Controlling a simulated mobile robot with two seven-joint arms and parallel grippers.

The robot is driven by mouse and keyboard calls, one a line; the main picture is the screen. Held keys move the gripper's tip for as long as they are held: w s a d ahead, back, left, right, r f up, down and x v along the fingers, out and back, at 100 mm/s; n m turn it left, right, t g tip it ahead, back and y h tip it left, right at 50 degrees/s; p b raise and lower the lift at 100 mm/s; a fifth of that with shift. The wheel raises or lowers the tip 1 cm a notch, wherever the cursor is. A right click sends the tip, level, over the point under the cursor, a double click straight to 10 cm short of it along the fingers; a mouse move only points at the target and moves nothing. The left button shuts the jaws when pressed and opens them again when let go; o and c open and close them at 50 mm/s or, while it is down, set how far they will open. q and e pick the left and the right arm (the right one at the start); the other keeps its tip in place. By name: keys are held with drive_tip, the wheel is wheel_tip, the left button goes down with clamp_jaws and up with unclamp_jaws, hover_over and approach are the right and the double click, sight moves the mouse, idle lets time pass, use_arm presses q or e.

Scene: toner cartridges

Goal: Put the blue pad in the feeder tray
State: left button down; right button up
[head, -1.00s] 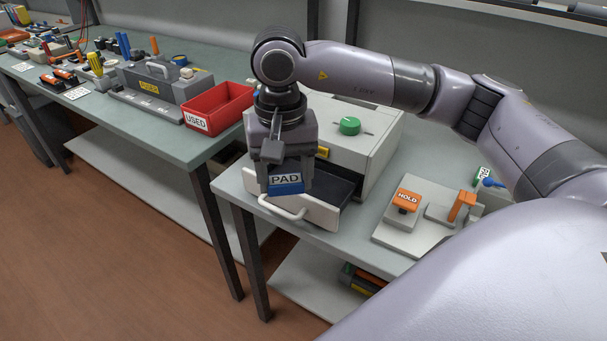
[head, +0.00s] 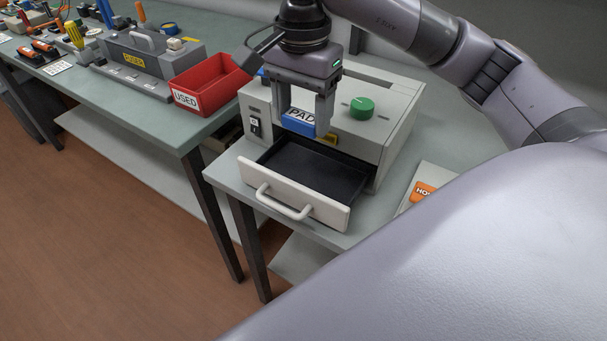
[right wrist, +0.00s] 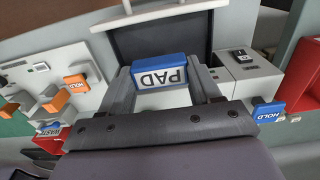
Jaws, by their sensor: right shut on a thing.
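My right gripper (head: 301,128) is shut on the blue pad (head: 297,127), which carries a white "PAD" label. The pad also shows between the fingers in the right wrist view (right wrist: 160,68). The feeder tray (head: 318,174) is a pulled-out drawer with a dark inside and a pale front with a bar handle. No object shows in the visible part of it. In the head view the pad is in front of the machine's face, above the back of the tray, and apart from the tray floor. My left gripper is not in view.
The grey machine (head: 399,135) has a green knob (head: 362,107) on top. A red "USED" bin (head: 208,84) stands on the bench to the left. An orange "HOLD" block (head: 424,191) is right of the tray, partly hidden by my arm.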

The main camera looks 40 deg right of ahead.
wheel_tip(320, 180, down, 14)
drive_tip(key=shift+r, duration=0.15)
idle(0.3)
drive_tip(key=o, duration=1)
